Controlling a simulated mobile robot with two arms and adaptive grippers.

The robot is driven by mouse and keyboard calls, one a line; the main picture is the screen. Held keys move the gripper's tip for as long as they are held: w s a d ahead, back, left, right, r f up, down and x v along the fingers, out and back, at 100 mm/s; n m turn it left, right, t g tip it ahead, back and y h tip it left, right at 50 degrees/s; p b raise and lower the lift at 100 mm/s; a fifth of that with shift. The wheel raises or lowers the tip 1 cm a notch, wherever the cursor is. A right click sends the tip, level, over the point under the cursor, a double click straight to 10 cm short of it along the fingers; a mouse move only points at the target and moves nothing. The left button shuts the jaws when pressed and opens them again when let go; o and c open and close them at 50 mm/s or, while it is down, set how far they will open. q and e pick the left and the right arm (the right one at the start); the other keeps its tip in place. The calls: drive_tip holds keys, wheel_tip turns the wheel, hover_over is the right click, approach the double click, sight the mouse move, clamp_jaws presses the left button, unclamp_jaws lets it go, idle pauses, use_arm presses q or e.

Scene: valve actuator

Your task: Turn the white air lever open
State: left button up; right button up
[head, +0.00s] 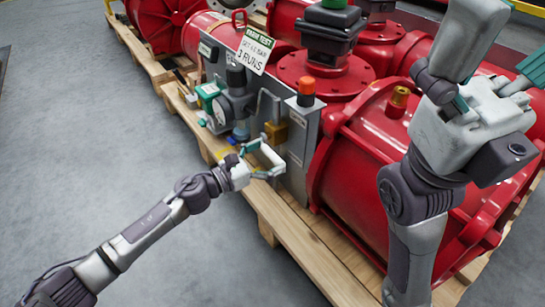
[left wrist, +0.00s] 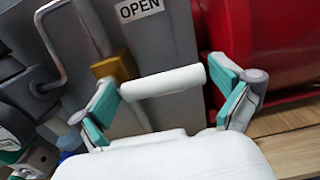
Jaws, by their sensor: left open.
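The white air lever (left wrist: 163,82) is a short white bar in front of a grey panel in the left wrist view, beside a brass block (left wrist: 114,67). My left gripper (left wrist: 168,98) is open, with its teal-padded fingers on either side of the lever. Whether either pad touches the bar is unclear. In the head view, my left gripper (head: 262,158) is at the front of the grey panel, below the brass block (head: 275,133). My right gripper (head: 490,105) is raised at the right, away from the lever; its finger opening is unclear.
An OPEN label (left wrist: 139,9) is on the panel above the lever. A bent metal rod (left wrist: 50,45) is to its left. Red tanks (head: 375,150) and an orange-topped post (head: 306,92) stand nearby on a wooden pallet (head: 300,235). The grey floor at left is clear.

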use_arm(q)
drive_tip(key=shift+w+d, duration=0.4)
drive_tip(key=shift+d, duration=0.15)
drive_tip(key=c, duration=1.4)
drive_tip(key=shift+r, duration=0.1)
